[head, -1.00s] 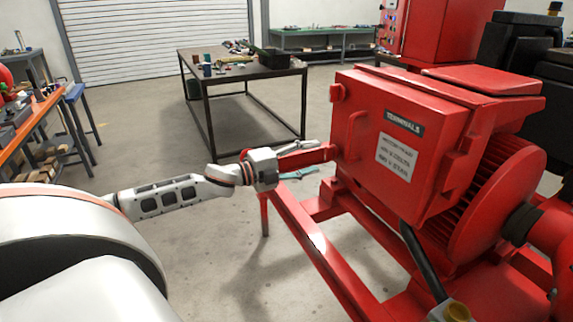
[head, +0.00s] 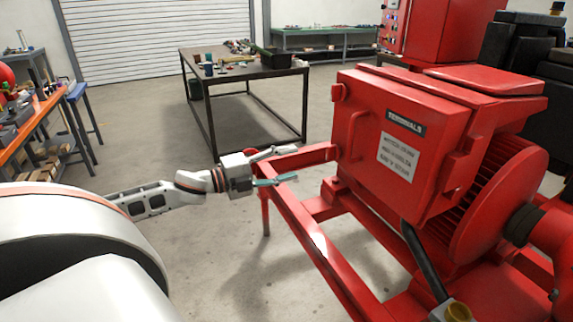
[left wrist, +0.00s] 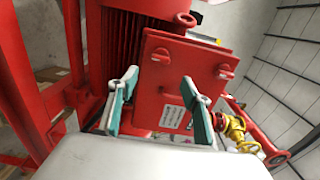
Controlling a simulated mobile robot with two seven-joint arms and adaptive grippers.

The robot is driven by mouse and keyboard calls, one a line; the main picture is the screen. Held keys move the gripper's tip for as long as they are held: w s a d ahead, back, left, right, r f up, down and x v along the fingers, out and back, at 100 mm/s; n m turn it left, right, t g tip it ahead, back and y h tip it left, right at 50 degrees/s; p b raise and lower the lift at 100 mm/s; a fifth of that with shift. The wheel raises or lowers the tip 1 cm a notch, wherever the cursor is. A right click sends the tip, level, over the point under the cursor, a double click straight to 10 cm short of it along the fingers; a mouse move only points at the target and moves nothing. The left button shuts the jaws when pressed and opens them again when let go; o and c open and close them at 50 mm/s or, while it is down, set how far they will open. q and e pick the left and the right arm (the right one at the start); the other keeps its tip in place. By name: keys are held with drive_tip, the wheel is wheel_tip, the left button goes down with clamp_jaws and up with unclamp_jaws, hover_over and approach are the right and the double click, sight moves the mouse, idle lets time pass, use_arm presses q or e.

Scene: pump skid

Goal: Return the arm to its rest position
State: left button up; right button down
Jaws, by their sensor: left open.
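My left arm (head: 150,200) reaches in from the left, with a white wrist and a grey gripper body. My left gripper (head: 288,162) is open and empty in the head view, its two fingers apart and pointing right towards the red terminal box (head: 400,150). It overlaps the left end of the red skid frame (head: 308,240) in the picture; I see no clear contact. In the left wrist view, the open gripper (left wrist: 162,98) shows teal pads, with the red terminal box (left wrist: 190,62) beyond and between them. My right gripper is in neither view.
The red finned motor (head: 500,195) and skid frame fill the right side. A dark work table (head: 225,62) stands behind my gripper, and an orange-topped bench (head: 35,120) stands at the left. Concrete floor (head: 215,255) between is clear. A yellow valve (left wrist: 240,132) shows in the wrist view.

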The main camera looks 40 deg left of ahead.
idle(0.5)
use_arm(q)
drive_tip(key=s+d+f+n+g+y, duration=0.1)
drive_tip(key=s+d+f+n, duration=0.15)
drive_tip(key=f, duration=0.45)
drive_tip(key=s+d+f+n+y+p, duration=0.1)
drive_tip(key=s+f+n+y, duration=0.1)
drive_tip(key=s+f+n, duration=0.35)
drive_tip(key=s+d+f+n+g+y, duration=0.1)
drive_tip(key=d+f+n, duration=0.1)
drive_tip(key=f, duration=0.7)
drive_tip(key=s+d+f+n+g, duration=0.1)
drive_tip(key=s+d+f+n, duration=0.1)
drive_tip(key=s+d+f, duration=0.2)
drive_tip(key=s+d+f+n+g+p, duration=0.1)
drive_tip(key=s+d+f+n, duration=0.2)
drive_tip(key=d, duration=0.7)
drive_tip(key=s+d+f+n+g, duration=0.2)
drive_tip(key=s+d+f+n, duration=0.1)
drive_tip(key=s+d+f, duration=0.4)
drive_tip(key=shift+s+d+f+p, duration=0.2)
drive_tip(key=shift+d+p, duration=0.1)
drive_tip(key=shift+d, duration=0.2)
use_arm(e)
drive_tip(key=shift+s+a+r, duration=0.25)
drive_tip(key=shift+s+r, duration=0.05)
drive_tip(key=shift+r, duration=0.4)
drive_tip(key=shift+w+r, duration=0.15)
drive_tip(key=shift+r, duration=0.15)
